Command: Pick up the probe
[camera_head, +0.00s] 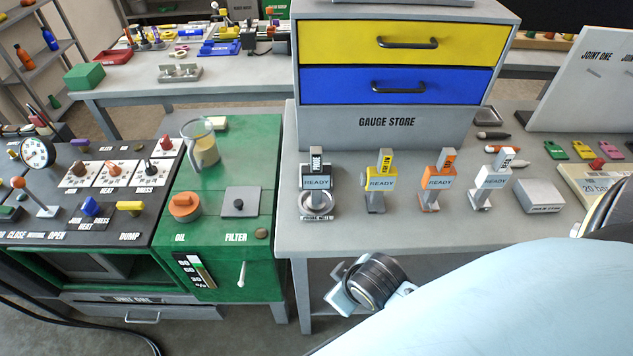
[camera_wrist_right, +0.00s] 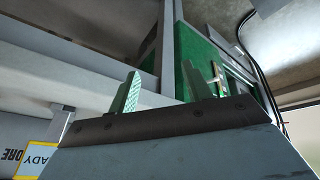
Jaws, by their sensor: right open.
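My left gripper is not in view.
Yellow (camera_head: 381,172), orange (camera_head: 437,178) and white (camera_head: 494,176) READY-marked pieces stand right of the probe. The gauge store (camera_head: 390,125) rises behind. The green oil unit (camera_head: 245,165) is left. The bench's front edge lies between my wrist and the probe.

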